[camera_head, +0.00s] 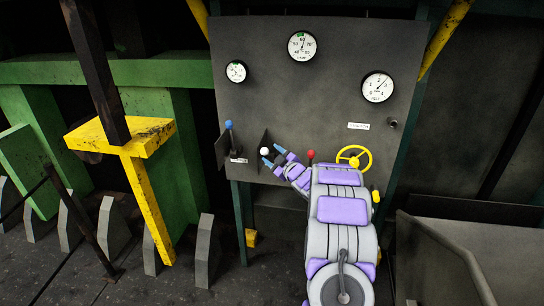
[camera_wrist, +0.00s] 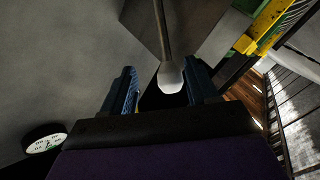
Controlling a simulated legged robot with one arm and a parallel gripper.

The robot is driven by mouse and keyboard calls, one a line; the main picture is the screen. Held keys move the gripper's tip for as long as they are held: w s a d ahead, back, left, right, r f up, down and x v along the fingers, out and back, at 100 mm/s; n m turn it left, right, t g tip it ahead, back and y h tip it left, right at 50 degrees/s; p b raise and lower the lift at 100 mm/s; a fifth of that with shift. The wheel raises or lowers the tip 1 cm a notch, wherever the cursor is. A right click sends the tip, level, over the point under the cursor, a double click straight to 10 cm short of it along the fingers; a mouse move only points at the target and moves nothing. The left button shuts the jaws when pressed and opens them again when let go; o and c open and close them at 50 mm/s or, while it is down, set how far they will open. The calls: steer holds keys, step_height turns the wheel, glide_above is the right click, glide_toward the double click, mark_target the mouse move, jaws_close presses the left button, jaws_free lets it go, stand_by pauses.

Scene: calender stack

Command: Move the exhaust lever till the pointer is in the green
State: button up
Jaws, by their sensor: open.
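A lever with a white knob (camera_head: 264,151) stands out from the grey panel; no readable label shows which lever is the exhaust. My gripper (camera_head: 273,157) is open at this knob. In the wrist view the white knob (camera_wrist: 171,78) sits between the two blue fingers of my gripper (camera_wrist: 162,80), nearer the right one, with no clear grip. The middle gauge (camera_head: 302,46) has a green mark at its top and a pointer near upright. The left gauge (camera_head: 236,71) has a small green mark at its top. The right gauge (camera_head: 378,87) shows no clear green.
A blue-knobbed lever (camera_head: 229,125) is just left of the white one. A red knob (camera_head: 311,154) and a yellow handwheel (camera_head: 354,157) are to the right, close to my arm. A yellow post (camera_head: 140,190) stands at left. A gauge (camera_wrist: 45,138) shows in the wrist view.

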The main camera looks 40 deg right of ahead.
mark_target(265, 154)
steer(key=a, duration=0.1)
steer(key=w+a, duration=0.1)
steer(key=a+r, duration=0.1)
steer(key=shift+w+a, duration=0.25)
steer(key=shift+w, duration=0.1)
steer(key=shift+d+f, duration=0.2)
steer(key=shift+d, duration=0.6)
steer(key=shift+d+f, duration=0.15)
steer(key=shift+d, duration=0.6)
steer(key=shift+c, duration=0.3)
steer(key=shift+d, duration=0.25)
steer(key=shift+c, duration=0.8)
steer(key=shift+a+r, duration=0.25)
steer(key=shift+a, duration=1)
steer(key=c, duration=0.6)
steer(key=shift+d, duration=0.2)
jaws_close()
steer(key=shift+d, duration=0.15)
